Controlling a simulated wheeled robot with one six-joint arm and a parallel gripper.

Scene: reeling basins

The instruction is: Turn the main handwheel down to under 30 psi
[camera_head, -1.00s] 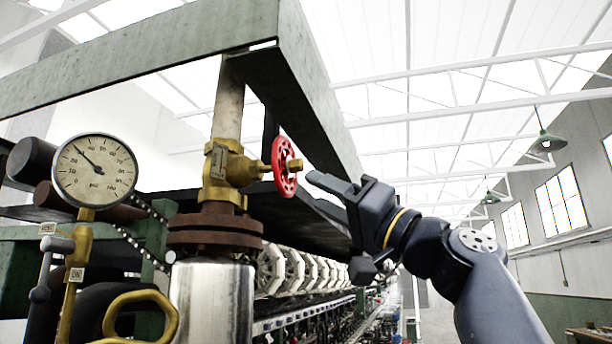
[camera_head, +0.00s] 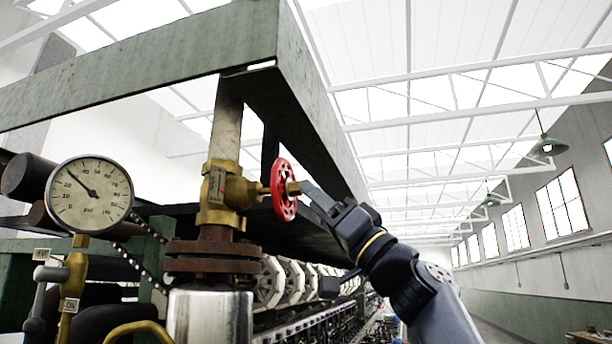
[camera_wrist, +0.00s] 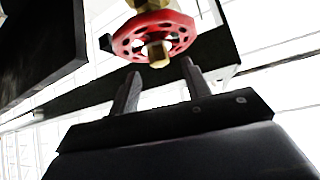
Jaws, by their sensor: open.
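The red main handwheel (camera_head: 283,189) sits on the brass valve (camera_head: 228,190) in the head view, its face turned right. My gripper (camera_head: 310,190) is open just right of the wheel, close to its brass hub nut. In the wrist view the handwheel (camera_wrist: 150,35) shows at top centre, ahead of the open fingers (camera_wrist: 160,66), with the hub nut between their tips. I cannot tell whether a finger touches it. The round psi gauge (camera_head: 90,195) is at the left; its needle points up and left, a little short of the 40 mark.
A green beam (camera_head: 150,80) runs above the valve, with its underside near my gripper. A rusty flange (camera_head: 212,258) and a metal cylinder (camera_head: 210,315) stand below. White reels (camera_head: 290,282) line the machine behind. Open room lies to the right.

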